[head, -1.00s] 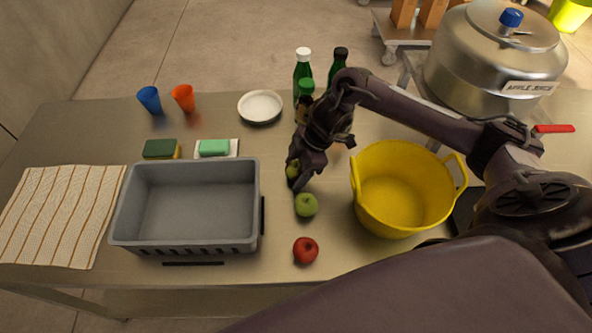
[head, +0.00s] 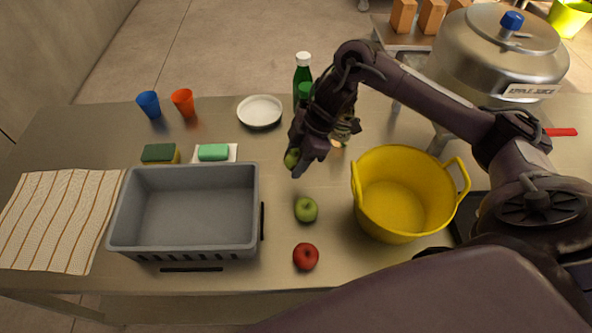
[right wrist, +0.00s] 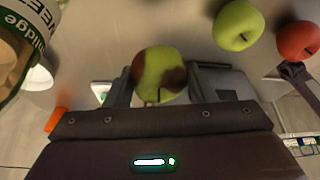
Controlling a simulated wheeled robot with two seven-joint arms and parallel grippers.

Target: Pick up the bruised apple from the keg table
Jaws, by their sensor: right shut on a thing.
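The bruised apple (right wrist: 160,75), yellow-green with brown patches, is between the fingers of my right gripper (right wrist: 160,90) in the right wrist view. In the head view my right gripper (head: 300,160) is shut on this apple (head: 292,158), which shows partly at the fingertips, and seems to hold it above the steel table (head: 335,220). A plain green apple (head: 306,210) and a red apple (head: 305,256) stand on the table nearer the front. My left gripper is not in view.
A grey crate (head: 120,215) stands left of the apples, and a yellow tub (head: 362,200) stands right. Green bottles (head: 303,72) and a white bowl (head: 260,111) are behind. A metal keg (head: 470,65) stands at the back right.

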